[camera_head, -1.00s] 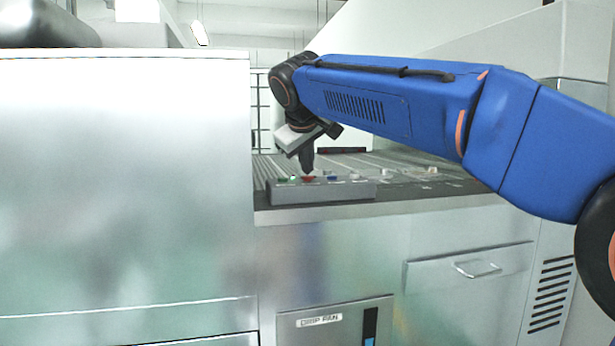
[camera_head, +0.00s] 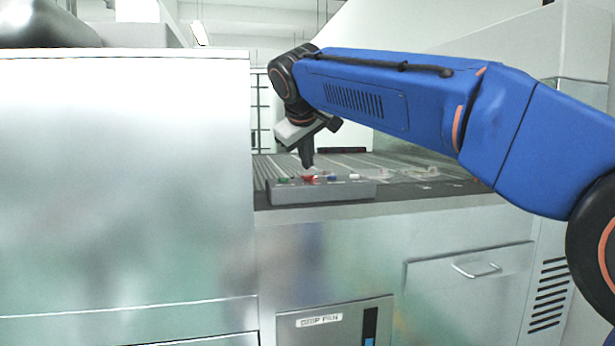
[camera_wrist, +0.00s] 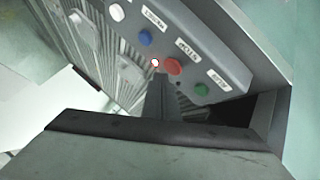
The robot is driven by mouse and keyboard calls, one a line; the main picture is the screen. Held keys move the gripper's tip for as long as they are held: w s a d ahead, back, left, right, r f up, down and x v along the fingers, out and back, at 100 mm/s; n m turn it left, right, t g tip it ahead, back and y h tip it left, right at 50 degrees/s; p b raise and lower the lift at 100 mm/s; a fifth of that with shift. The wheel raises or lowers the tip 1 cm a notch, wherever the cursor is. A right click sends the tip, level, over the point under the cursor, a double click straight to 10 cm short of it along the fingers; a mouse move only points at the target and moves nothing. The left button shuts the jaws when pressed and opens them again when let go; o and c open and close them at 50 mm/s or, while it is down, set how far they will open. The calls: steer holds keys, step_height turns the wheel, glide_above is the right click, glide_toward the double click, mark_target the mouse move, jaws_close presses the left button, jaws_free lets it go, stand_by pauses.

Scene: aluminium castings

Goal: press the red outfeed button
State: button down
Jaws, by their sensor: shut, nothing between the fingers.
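The red button (camera_head: 309,179) is on a grey button box at the front edge of the slatted bed. In the wrist view the red button (camera_wrist: 174,67) is a round red cap between the blue and green buttons. A small bright lamp with a red glow (camera_wrist: 155,63) is beside it. My gripper (camera_head: 308,166) is shut and empty, pointing down with its tip just above the red button. In the wrist view my gripper's fingertip (camera_wrist: 155,80) is close beside the red button without covering it; the exact gap is unclear.
The button box (camera_head: 325,193) also carries a green button (camera_wrist: 201,89), a blue button (camera_wrist: 145,38) and a white button (camera_wrist: 117,12) with small labels. Pale castings (camera_head: 385,172) lie on the slatted bed behind. A tall metal cabinet (camera_head: 125,180) stands close on the left.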

mark_target(307, 176)
steer(key=shift+r, duration=0.1)
steer(key=shift+r, duration=2.5)
steer(key=s+d+f+m+g, duration=0.1)
steer(key=s+d+f+m, duration=0.1)
steer(key=s+d+f, duration=0.8)
steer(key=s+d+f+m+g, duration=0.2)
steer(key=s+d+f, duration=0.4)
steer(key=d, duration=0.7)
steer(key=s+d+f+m, duration=0.2)
steer(key=s+d+f, duration=0.2)
steer(key=s+f, duration=0.7)
steer(key=s+d+f+m+g, duration=0.1)
steer(key=s+d+f, duration=0.4)
steer(key=s+f, duration=0.6)
step_height(307, 176, down, 7)
steer(key=shift+s+d+r+m, duration=0.2)
steer(key=shift+s+d+m, duration=0.1)
steer(key=shift+m, duration=0.5)
